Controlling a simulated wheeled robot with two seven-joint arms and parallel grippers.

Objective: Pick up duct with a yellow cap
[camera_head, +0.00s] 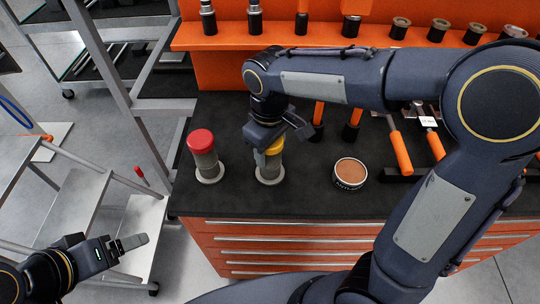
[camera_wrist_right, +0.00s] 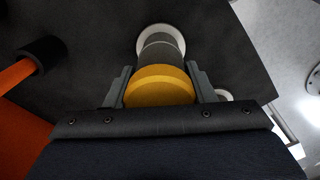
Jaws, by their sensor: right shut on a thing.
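The duct with a yellow cap (camera_head: 270,168) stands upright on the black bench top, its grey body ending in a pale flange. In the right wrist view its yellow cap (camera_wrist_right: 160,86) sits between the two fingers. My right gripper (camera_head: 273,140) comes down over it from above and is shut on it near the cap, hiding part of the top. A duct with a red cap (camera_head: 203,150) stands upright to its left, apart from the gripper.
A round copper-topped tin (camera_head: 349,173) stands right of the held duct. Orange-handled tools (camera_head: 400,152) lie further right. An orange shelf (camera_head: 300,36) with several fittings runs along the back. Grey steps (camera_head: 90,205) stand left of the orange drawer cabinet (camera_head: 290,240).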

